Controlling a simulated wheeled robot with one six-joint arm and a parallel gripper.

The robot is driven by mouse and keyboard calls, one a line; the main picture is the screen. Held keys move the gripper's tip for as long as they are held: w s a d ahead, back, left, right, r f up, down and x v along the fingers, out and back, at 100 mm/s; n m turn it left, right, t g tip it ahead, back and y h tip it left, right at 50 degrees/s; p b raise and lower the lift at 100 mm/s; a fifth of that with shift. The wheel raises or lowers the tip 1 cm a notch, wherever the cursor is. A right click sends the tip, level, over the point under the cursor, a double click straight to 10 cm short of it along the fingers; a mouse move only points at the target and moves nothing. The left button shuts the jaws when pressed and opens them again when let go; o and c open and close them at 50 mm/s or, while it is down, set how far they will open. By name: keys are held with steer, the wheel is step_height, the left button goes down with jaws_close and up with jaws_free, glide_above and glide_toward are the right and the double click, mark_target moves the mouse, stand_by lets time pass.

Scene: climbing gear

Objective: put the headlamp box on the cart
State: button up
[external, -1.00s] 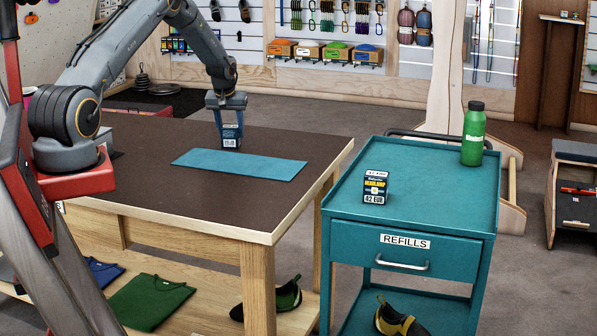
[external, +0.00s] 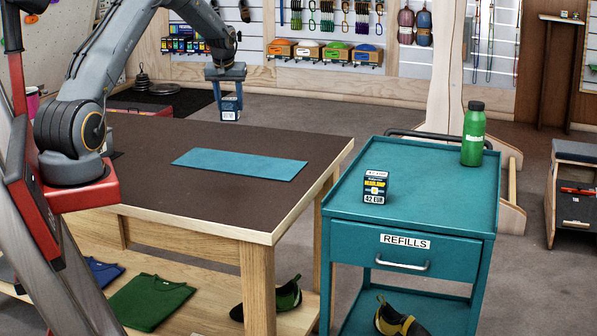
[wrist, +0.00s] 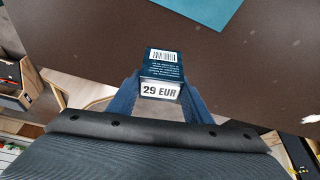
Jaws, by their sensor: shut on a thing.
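My gripper (external: 226,76) is shut on a small dark blue box (external: 230,108) and holds it in the air above the brown table top (external: 140,165). In the wrist view the box (wrist: 162,65) shows a barcode, small white print and a "29 EUR" label between my fingers; its product name cannot be read. The teal cart (external: 440,190) stands right of the table with a "REFILLS" drawer.
A green bottle (external: 473,135) stands at the cart's back right corner. Much of the cart top between and in front of them is bare. A flat blue mat (external: 240,164) lies on the table. A dark handle rail (external: 430,137) runs along the cart's back.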

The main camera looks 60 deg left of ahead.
steer(key=shift+r, duration=0.3)
steer(key=w+d+r+m+t+h, duration=0.1)
steer(key=w+d+m, duration=0.1)
steer(key=w+d, duration=0.7)
steer(key=w+d+m, duration=0.2)
steer(key=w+d, duration=0.4)
steer(key=d, duration=0.7)
steer(key=w+d+r+m+t+h, duration=0.1)
steer(key=w+d+m, duration=0.1)
steer(key=w+d, duration=0.7)
steer(key=w+d+r+m+h, duration=0.2)
steer(key=d+m, duration=0.4)
steer(key=d, duration=3.4)
steer(key=shift+s+d+f+p, duration=0.1)
steer(key=shift+f+p, duration=0.65)
steer(key=shift+f, duration=1.7)
steer(key=shift+s+d+f+p, duration=0.1)
steer(key=shift+f+p, duration=0.6)
steer(key=shift+f, duration=1.75)
steer(key=shift+f, duration=0.1)
